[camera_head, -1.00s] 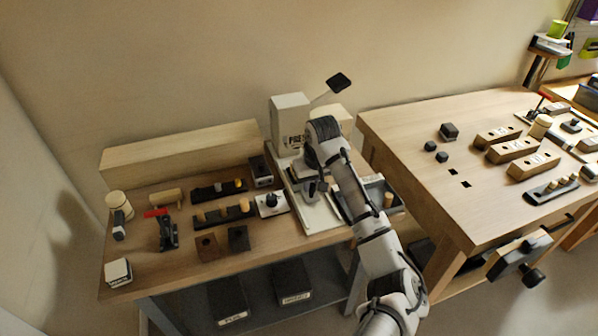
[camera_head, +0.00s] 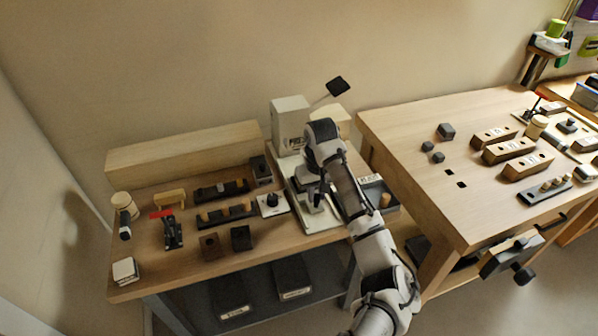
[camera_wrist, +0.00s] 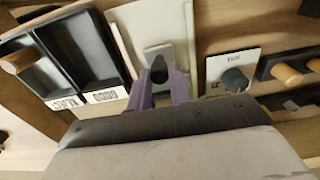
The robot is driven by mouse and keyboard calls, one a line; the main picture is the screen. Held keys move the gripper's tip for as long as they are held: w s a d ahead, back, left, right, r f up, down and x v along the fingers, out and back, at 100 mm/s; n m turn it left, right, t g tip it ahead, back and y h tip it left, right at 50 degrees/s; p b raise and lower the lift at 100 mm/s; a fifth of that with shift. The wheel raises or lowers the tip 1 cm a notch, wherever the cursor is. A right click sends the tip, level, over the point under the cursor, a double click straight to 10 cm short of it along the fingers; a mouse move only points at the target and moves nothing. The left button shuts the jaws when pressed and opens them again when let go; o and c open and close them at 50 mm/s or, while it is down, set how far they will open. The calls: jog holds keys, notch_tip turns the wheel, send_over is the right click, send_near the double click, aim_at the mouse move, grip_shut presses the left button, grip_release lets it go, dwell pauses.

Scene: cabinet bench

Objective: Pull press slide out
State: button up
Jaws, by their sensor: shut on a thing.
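The press (camera_head: 289,122) is a cream block at the back of the left bench, with a lever ending in a black pad (camera_head: 338,86). Its pale track plate (camera_head: 297,192) runs forward to the bench's front edge. My gripper (camera_head: 319,196) is low over this plate, in front of the press. In the wrist view my gripper (camera_wrist: 160,85) is shut on the dark knob (camera_wrist: 158,68) of the grey press slide (camera_wrist: 166,52), which lies on the pale track. My arm and fingers hide part of the slide in the head view.
Left of the track is a white-plated knob (camera_head: 271,203); it also shows in the wrist view (camera_wrist: 235,78). A black divided tray (camera_wrist: 80,50) lies right of the track. Peg racks (camera_head: 226,214) stand further left. A second bench (camera_head: 400,130) stands right, across a narrow gap.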

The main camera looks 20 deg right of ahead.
jog(key=shift+s+d, duration=0.1)
jog(key=shift+s, duration=1.75)
jog(key=shift+s, duration=0.65)
jog(key=o, duration=0.7)
jog(key=shift+r, duration=3.5)
